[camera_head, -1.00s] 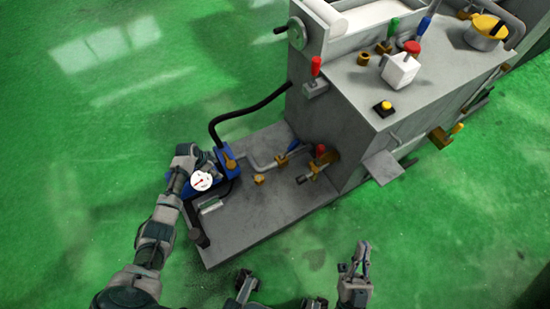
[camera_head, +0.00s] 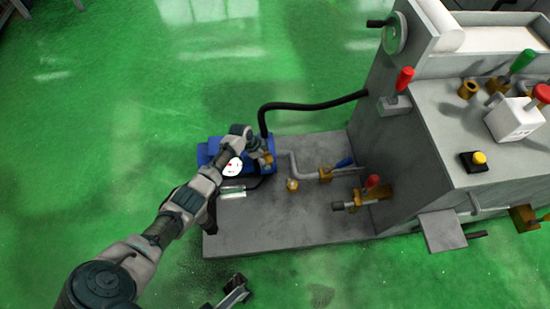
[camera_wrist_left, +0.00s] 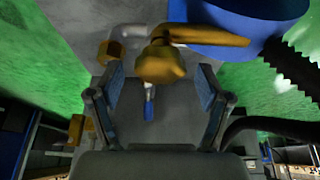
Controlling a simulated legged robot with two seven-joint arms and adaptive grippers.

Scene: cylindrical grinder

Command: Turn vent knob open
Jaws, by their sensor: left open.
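A brass knob with a lever handle sits on the blue pump unit (camera_head: 212,152); in the left wrist view this brass knob (camera_wrist_left: 162,62) lies just beyond my fingers, its handle running right in front of the blue housing (camera_wrist_left: 255,20). My left gripper (camera_head: 262,150) is over the right end of the pump, close to the knob. In the left wrist view my left gripper (camera_wrist_left: 160,88) is open, with one finger on each side of the knob's lower end. I cannot tell whether they touch. The gripper partly hides the knob in the head view.
A white gauge (camera_head: 233,167) is beside my left forearm. A black hose (camera_head: 310,104) arches from the pump to the grey machine (camera_head: 385,140). Brass valves (camera_head: 358,200) with red and blue handles stand on the grey base plate (camera_head: 290,228). Green floor at left is clear.

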